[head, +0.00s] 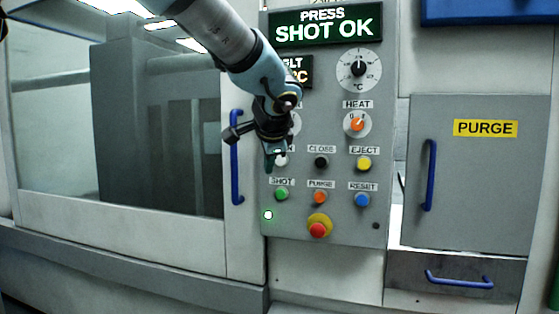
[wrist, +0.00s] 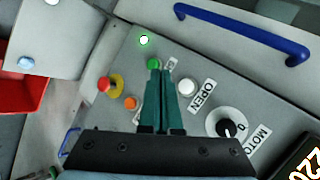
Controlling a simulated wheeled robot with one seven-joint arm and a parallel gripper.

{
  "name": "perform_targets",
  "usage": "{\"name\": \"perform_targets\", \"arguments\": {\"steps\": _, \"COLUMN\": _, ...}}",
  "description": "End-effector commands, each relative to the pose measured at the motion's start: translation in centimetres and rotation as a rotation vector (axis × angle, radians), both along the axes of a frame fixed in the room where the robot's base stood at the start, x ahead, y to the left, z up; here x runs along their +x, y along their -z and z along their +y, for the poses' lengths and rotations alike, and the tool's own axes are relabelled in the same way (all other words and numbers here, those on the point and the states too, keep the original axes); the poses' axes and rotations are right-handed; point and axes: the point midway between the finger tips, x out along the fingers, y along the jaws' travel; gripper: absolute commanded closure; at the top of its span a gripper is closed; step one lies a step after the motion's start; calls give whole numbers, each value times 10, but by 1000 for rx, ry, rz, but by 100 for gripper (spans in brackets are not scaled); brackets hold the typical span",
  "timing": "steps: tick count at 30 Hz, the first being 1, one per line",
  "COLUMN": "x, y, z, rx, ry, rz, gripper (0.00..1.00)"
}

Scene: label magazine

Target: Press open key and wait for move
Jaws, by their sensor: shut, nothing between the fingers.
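The grey control panel (head: 330,215) carries the open key (head: 281,160), a pale round button in the head view, partly covered by my gripper. The display (head: 327,26) reads PRESS SHOT OK.
Close by are the black CLOSE button (head: 321,162), green SHOT button (head: 281,195), orange PURGE button (head: 320,197) and red stop button (head: 318,230). A lit green lamp (head: 268,215) is low on the panel. The blue door handle (head: 236,165) stands just left.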

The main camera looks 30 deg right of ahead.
Motion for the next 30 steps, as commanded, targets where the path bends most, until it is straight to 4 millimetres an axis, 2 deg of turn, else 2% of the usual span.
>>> {"name": "perform_targets", "arguments": {"steps": 9, "x": 33, "y": -2, "z": -30, "rx": 3, "ry": -1, "rz": 1, "gripper": 100}}
{"name": "perform_targets", "arguments": {"steps": 15, "x": 47, "y": -1, "z": -44, "rx": 1, "ry": -1, "rz": 1, "gripper": 100}}
{"name": "perform_targets", "arguments": {"steps": 30, "x": 53, "y": 0, "z": -50, "rx": 1, "ry": 1, "rz": 0, "gripper": 100}}
